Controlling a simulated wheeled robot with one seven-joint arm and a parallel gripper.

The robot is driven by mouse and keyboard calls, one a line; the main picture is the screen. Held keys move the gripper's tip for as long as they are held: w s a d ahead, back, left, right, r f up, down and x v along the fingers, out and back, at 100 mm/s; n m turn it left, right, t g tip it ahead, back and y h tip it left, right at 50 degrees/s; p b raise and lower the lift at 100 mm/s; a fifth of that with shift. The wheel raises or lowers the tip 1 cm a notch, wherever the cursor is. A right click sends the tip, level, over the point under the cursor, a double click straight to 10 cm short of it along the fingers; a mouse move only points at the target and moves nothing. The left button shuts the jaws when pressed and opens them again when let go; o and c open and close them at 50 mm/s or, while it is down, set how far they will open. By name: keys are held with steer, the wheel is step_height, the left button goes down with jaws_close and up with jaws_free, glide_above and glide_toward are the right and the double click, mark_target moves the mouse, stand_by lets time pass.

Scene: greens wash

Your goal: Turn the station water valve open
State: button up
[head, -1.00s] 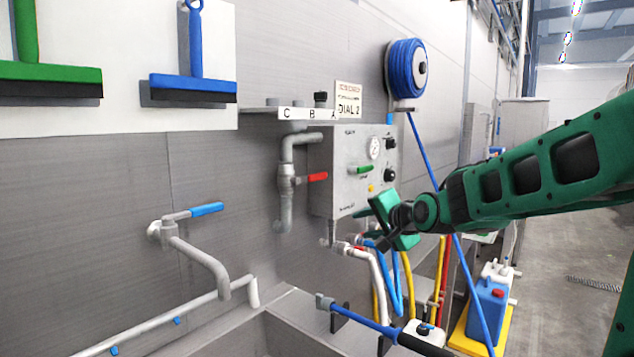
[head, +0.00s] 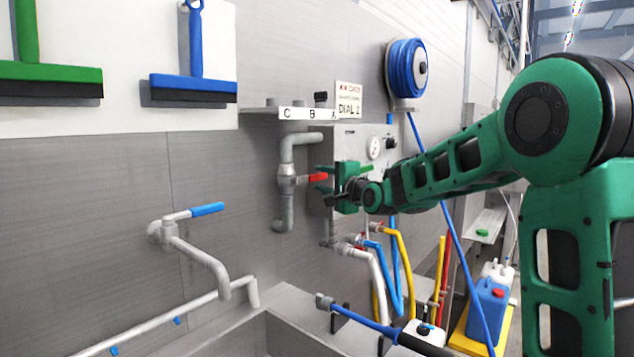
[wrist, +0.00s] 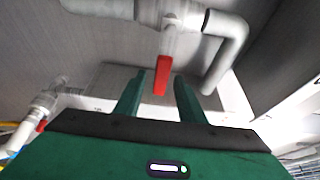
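A red lever handle (head: 313,177) sits on a grey vertical pipe (head: 286,180) left of the control panel and points right in the head view. My gripper (head: 324,179) is open, with one finger above and one below the handle's free end in that view. In the wrist view, the red handle (wrist: 161,76) shows between the two green fingers of my gripper (wrist: 161,82), with a gap visible on both sides. I cannot tell how deep the handle lies between the fingers.
The control panel (head: 350,140) with gauge and knobs is close behind my gripper. A labelled shelf (head: 270,112) lies above. A blue-handled tap (head: 207,210) is at left. Blue, yellow and white hoses (head: 395,250) hang below. A blue hose reel (head: 405,68) is above right.

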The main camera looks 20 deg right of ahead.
mark_target(319, 178)
steer(key=shift+x, duration=1.45)
jaws_close()
steer(key=shift+a, duration=0.25)
